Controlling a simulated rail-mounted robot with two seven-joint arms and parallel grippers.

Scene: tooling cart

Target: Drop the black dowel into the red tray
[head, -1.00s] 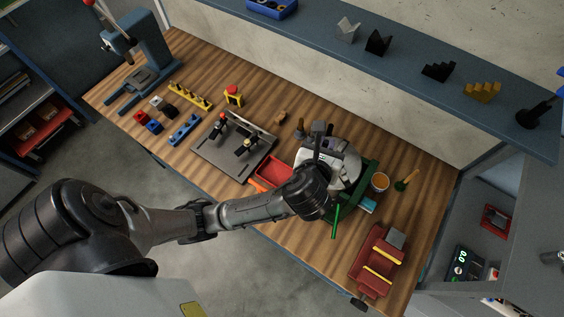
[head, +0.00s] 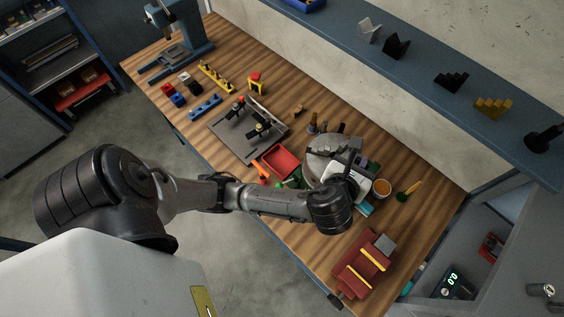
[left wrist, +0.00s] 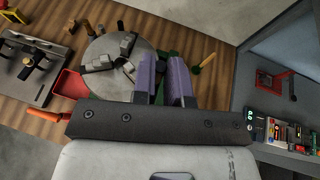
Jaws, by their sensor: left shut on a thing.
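The red tray (head: 281,159) lies on the wooden bench, left of the round grey chuck (head: 321,166). It also shows at the left of the left wrist view (left wrist: 69,87), partly cut off by my gripper body. My left gripper (head: 354,169) is over the right side of the chuck, to the right of the tray and apart from it. In the left wrist view its two purple fingers (left wrist: 165,78) are close together, with a narrow dark gap between them. The black dowel is not clearly visible; what the fingers hold is mostly hidden. My right gripper is out of view.
A dark fixture plate (head: 247,130) stands left of the tray. A red vise (head: 367,264) sits near the front right.

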